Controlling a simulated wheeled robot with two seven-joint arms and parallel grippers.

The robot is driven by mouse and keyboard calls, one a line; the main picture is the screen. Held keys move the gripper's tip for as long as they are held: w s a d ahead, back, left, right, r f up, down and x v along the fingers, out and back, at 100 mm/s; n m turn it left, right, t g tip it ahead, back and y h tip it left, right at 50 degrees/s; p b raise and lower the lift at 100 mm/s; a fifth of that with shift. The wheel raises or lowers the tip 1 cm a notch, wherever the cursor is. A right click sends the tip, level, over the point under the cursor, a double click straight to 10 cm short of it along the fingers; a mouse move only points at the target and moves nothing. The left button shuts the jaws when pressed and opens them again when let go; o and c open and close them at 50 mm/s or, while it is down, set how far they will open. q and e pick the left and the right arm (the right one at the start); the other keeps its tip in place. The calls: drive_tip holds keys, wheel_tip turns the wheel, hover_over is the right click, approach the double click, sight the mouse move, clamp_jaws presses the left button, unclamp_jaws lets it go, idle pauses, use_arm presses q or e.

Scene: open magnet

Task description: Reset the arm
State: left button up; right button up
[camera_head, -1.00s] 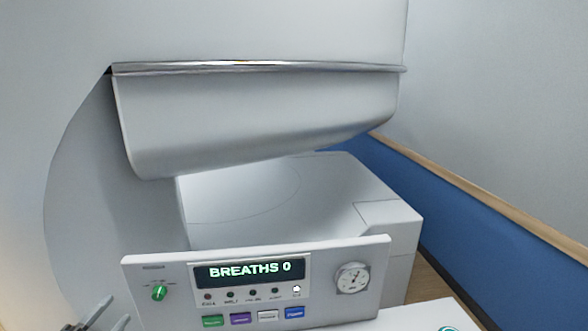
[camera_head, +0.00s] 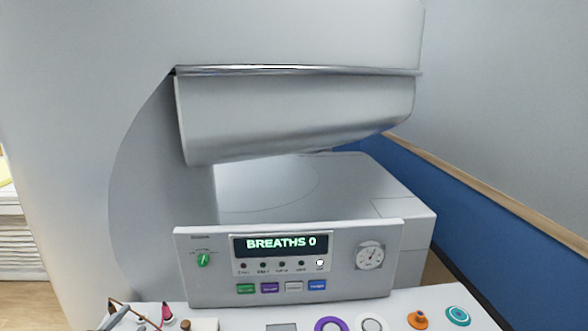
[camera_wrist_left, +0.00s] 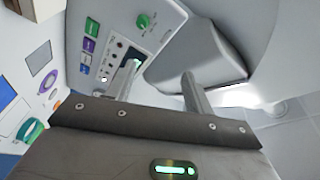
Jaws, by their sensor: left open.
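My left gripper (camera_head: 118,318) only just shows at the bottom left of the head view, by the near left part of the white table (camera_head: 230,325). In the left wrist view my left gripper (camera_wrist_left: 162,85) has its two grey fingers apart with nothing between them. The fingers point toward the control panel (camera_wrist_left: 122,45), which appears tilted there, and I see no contact. In the head view the panel (camera_head: 210,285) stands upright with a "BREATHS 0" display (camera_head: 281,244). My right gripper is not in view.
A large white magnet machine (camera_head: 295,115) rises behind the panel. A green knob (camera_head: 203,260), coloured buttons and a gauge (camera_head: 370,255) sit on the panel. A purple ring (camera_head: 331,325), an orange piece (camera_head: 418,320) and a teal disc (camera_head: 458,316) lie on the table.

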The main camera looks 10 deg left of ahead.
use_arm(q)
drive_tip(key=s+d+f+n+g+y, duration=0.1)
drive_tip(key=s+d+f+n+g, duration=0.3)
drive_tip(key=d+f, duration=0.25)
drive_tip(key=s+d+f+n+g, duration=0.3)
drive_tip(key=d+f+n+g, duration=0.15)
drive_tip(key=f, duration=0.35)
drive_tip(key=s+d+f+n+g+h, duration=0.25)
drive_tip(key=s+d+g, duration=0.35)
drive_tip(key=s+d, duration=0.55)
wheel_tip(320, 180, down, 34)
drive_tip(key=s+g+b, duration=0.1)
drive_tip(key=g+b, duration=0.1)
drive_tip(key=b, duration=0.5)
drive_tip(key=s+a+f+b, duration=0.1)
drive_tip(key=s+f+b, duration=0.1)
drive_tip(key=s+f, duration=0.6)
drive_tip(key=s+a+f+y+b, duration=0.1)
drive_tip(key=s+f+b, duration=0.2)
drive_tip(key=s+f, duration=0.5)
wheel_tip(320, 180, down, 4)
drive_tip(key=shift+a+g, duration=0.35)
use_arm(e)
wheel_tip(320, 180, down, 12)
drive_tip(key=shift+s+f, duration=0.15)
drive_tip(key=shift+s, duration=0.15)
use_arm(q)
drive_tip(key=shift+s, duration=0.1)
drive_tip(key=shift+c, duration=0.3)
